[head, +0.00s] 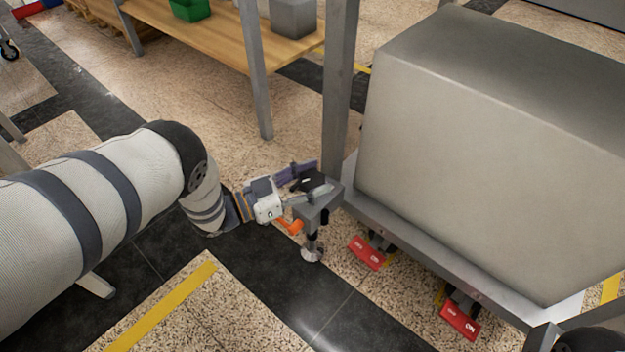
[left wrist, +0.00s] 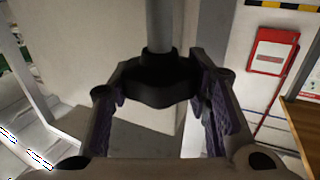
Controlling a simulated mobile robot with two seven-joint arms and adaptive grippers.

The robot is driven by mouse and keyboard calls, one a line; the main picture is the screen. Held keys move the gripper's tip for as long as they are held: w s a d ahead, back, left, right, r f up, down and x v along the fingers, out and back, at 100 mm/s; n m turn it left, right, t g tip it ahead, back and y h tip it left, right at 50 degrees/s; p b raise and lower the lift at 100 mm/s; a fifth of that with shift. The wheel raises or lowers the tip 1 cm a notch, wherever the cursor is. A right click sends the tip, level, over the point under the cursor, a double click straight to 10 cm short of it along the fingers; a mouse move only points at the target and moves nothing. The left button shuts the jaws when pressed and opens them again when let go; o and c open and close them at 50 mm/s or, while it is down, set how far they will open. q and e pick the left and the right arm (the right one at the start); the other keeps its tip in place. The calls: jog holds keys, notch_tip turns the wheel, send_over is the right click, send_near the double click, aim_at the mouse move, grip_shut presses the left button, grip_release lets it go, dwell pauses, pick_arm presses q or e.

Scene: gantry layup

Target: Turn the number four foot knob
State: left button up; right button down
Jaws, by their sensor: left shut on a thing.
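The foot knob is a dark, lobed knob (left wrist: 155,82) on a grey stem in the left wrist view, and it sits between the two finger pads. My left gripper (head: 310,182) is at the near corner of the grey gantry frame in the head view, shut on the knob. The knob there is a small black shape (head: 309,180), partly covered by the fingers. Below that corner a levelling foot (head: 312,252) with a round metal pad stands at the floor. I cannot read a number on it.
A large grey block (head: 470,150) sits on the gantry's lower frame (head: 430,262). Red pedals (head: 366,252) marked ON stick out below the frame. A grey upright post (head: 340,90) rises beside the gripper. A wooden table (head: 215,38) stands behind. The tiled floor at front is clear.

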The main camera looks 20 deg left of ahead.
pick_arm(q)
jog(key=shift+m+g+h, duration=0.4)
jog(key=shift+g+h, duration=0.1)
jog(key=o, duration=1.2)
jog(key=v, duration=1.2)
jog(key=shift+s, duration=0.1)
